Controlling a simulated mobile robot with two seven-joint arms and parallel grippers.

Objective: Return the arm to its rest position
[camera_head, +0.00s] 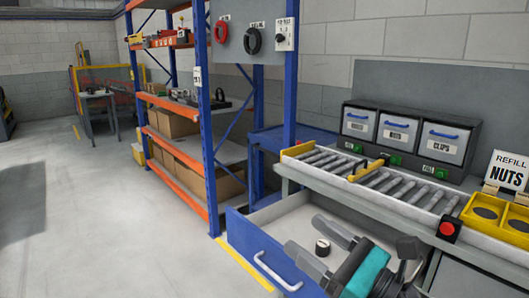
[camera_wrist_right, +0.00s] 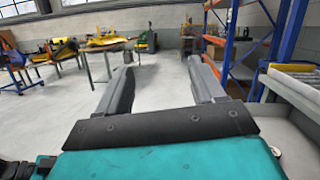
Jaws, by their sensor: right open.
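My right gripper (camera_head: 304,235) is at the bottom of the head view, over the open drawer (camera_head: 272,208) of the workbench. Its two grey fingers are spread apart with nothing between them. The teal wrist body lies behind the fingers. In the right wrist view the gripper (camera_wrist_right: 160,66) also shows open and empty, pointing across the floor toward distant tables. My left gripper is in neither view.
A small white and black round item (camera_head: 322,248) lies in the drawer. Roller conveyors (camera_head: 400,190), labelled bins (camera_head: 405,135) and a yellow tray (camera_head: 484,212) stand on the bench. A blue and orange shelf rack (camera_head: 208,140) stands behind. The floor (camera_head: 110,220) at left is clear.

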